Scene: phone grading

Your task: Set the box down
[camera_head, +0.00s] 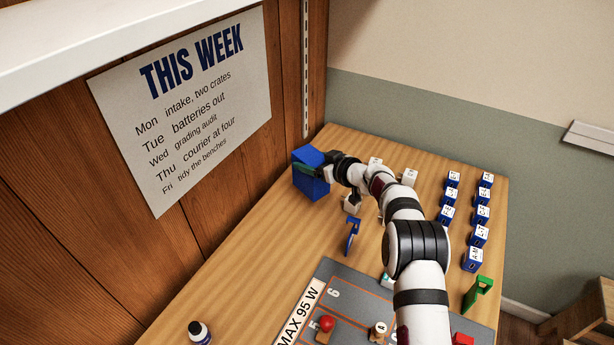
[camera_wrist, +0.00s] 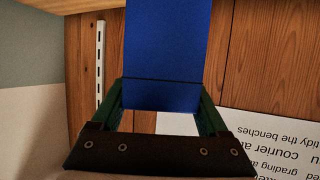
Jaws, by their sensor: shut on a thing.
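A blue box (camera_head: 308,184) is at the far left corner of the wooden table (camera_head: 262,228), close to the wood-panelled wall. My gripper (camera_head: 312,170) is shut on it, reaching in from the right. In the wrist view, the blue box (camera_wrist: 165,60) fills the space between my gripper's two green fingers (camera_wrist: 162,98). The box's upper part runs out of that picture. I cannot tell whether its underside touches the table.
Several blue-and-white labelled blocks (camera_head: 480,214) stand in rows at the right. A blue clip-like stand (camera_head: 352,234), a grey mat (camera_head: 345,275) with numbered zones and a dark bottle (camera_head: 199,332) are nearer. A shelf (camera_head: 110,30) overhangs the left. Bare wood lies left of the mat.

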